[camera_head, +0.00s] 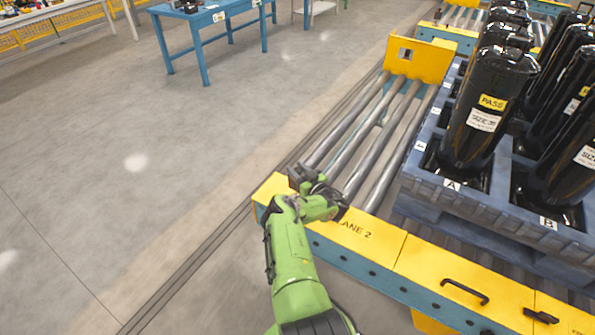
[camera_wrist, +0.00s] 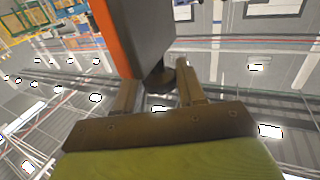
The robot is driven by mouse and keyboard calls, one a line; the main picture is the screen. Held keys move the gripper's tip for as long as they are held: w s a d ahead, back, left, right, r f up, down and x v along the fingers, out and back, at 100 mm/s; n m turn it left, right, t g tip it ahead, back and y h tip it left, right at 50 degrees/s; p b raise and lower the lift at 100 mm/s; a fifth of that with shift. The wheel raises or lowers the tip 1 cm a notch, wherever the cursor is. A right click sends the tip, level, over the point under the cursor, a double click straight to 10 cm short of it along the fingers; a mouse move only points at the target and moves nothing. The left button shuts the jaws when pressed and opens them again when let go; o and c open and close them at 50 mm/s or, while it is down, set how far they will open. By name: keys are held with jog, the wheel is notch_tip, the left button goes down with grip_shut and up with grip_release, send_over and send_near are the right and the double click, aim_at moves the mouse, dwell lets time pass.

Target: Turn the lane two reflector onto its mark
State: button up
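In the wrist view, a grey block with an orange side (camera_wrist: 146,35) is close in front of my gripper (camera_wrist: 158,93). A dark round knob (camera_wrist: 160,80) sits at its lower end, between my two fingers. The fingers stand apart, with narrow gaps showing beside the knob, so I see no grip on it. I take this block to be the lane two reflector; its mark is not visible. In the head view, my gripper (camera_head: 318,190) is at the near left corner of the yellow end plate (camera_head: 372,236) lettered LANE 2. My arm and gripper hide the reflector there.
Bare rollers (camera_head: 352,135) run back from the end plate to a yellow plate with a square window (camera_head: 427,60). A blue table (camera_head: 218,13) stands far back. The floor at left is clear.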

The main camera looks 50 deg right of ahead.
jog(key=shift+o, duration=1.3)
jog(key=shift+r, duration=0.2)
jog(key=shift+f, duration=0.1)
jog(key=p+v, duration=0.9)
jog(key=v, duration=0.6)
jog(key=shift+s+a+p, duration=0.2)
jog(key=shift+s+p, duration=0.15)
jog(key=shift+p, duration=0.05)
